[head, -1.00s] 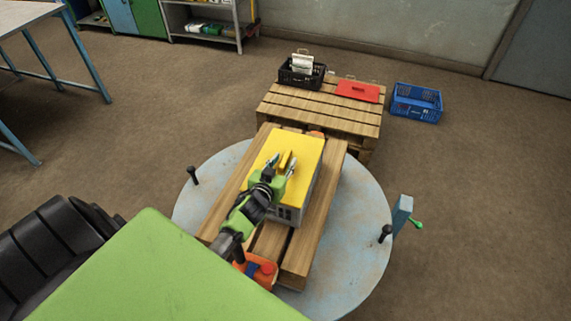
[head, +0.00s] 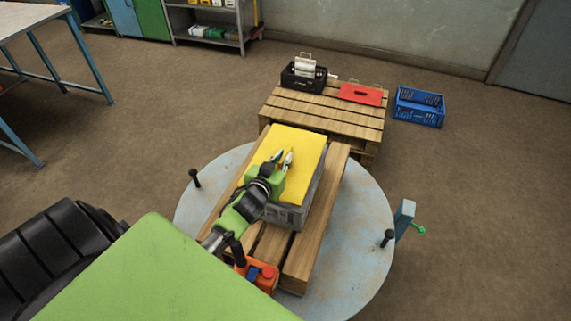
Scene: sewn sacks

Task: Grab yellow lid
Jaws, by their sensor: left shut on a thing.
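The yellow lid (head: 307,153) is a flat rectangular panel over a grey crate (head: 286,218) on the wooden pallet in the middle. My left gripper (head: 284,158) is over the middle of the lid, its fingers shut on the lid's raised yellow grip, which they mostly hide. The grey rim of the crate shows along the lid's near and right edges. I cannot tell how much gap lies between lid and crate. My right gripper is not in view.
The pallet (head: 327,212) stands on a round pale turntable (head: 360,235) with black posts. An orange item (head: 262,277) lies at its near end. Behind, another pallet (head: 330,110) holds a black crate (head: 302,76) and a red lid (head: 361,94). A blue crate (head: 419,107) stands on the floor, right.

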